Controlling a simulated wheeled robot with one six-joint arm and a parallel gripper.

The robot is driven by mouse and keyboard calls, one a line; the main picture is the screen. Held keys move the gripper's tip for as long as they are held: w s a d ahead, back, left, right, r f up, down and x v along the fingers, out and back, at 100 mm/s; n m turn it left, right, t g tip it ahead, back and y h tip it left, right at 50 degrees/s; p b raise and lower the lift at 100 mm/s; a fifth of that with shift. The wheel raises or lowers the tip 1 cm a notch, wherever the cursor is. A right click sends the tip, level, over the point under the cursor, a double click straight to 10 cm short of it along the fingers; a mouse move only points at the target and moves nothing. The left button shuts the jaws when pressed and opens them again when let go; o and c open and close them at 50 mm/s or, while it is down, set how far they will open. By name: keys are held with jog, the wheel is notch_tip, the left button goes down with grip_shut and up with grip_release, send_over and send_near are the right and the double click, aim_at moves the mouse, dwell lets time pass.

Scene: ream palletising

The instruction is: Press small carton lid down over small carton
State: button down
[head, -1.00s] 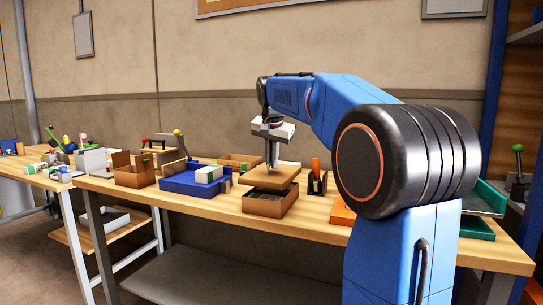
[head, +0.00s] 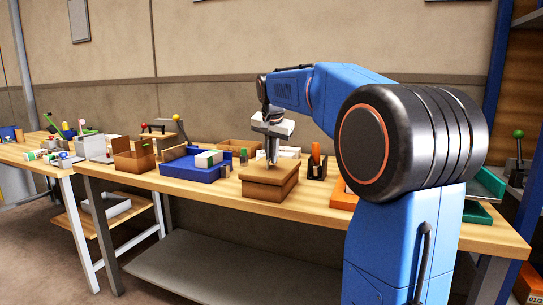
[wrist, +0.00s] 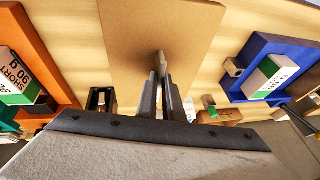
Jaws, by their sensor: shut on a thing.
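The small carton lid (head: 267,173) is a flat brown cover lying level over the small carton (head: 266,191), a brown open-top box on the bench. The lid meets the carton's top with no clear gap in the head view; whether it is fully down I cannot tell. My gripper (head: 272,160) points straight down at the middle of the lid and is shut on it. In the wrist view the fingers (wrist: 161,85) close on a thin upright part at the lid's middle, and the brown lid (wrist: 125,45) fills the centre. The carton's inside is hidden.
A blue tray (head: 190,174) with a white-and-green ream stands left of the carton. A dark holder (head: 317,168) with an orange item is close on the right. An orange tray (head: 342,197) lies farther right. Bare wood (head: 220,192) shows in front.

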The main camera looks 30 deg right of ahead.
jog(key=shift+f, duration=1.15)
jog(key=c, duration=1.5)
grip_release()
jog(key=shift+r, duration=0.1)
jog(key=shift+s+a+r, duration=0.1)
jog(key=shift+s+r, duration=0.05)
jog(key=shift+r, duration=0.15)
jog(key=shift+s+r, duration=0.1)
jog(key=shift+r, duration=0.1)
jog(key=shift+s+a+r, duration=0.1)
jog(key=shift+r, duration=0.15)
jog(key=shift+s+r, duration=0.1)
jog(key=shift+r, duration=0.1)
jog(key=shift+s+a+r, duration=0.1)
jog(key=shift+r, duration=0.15)
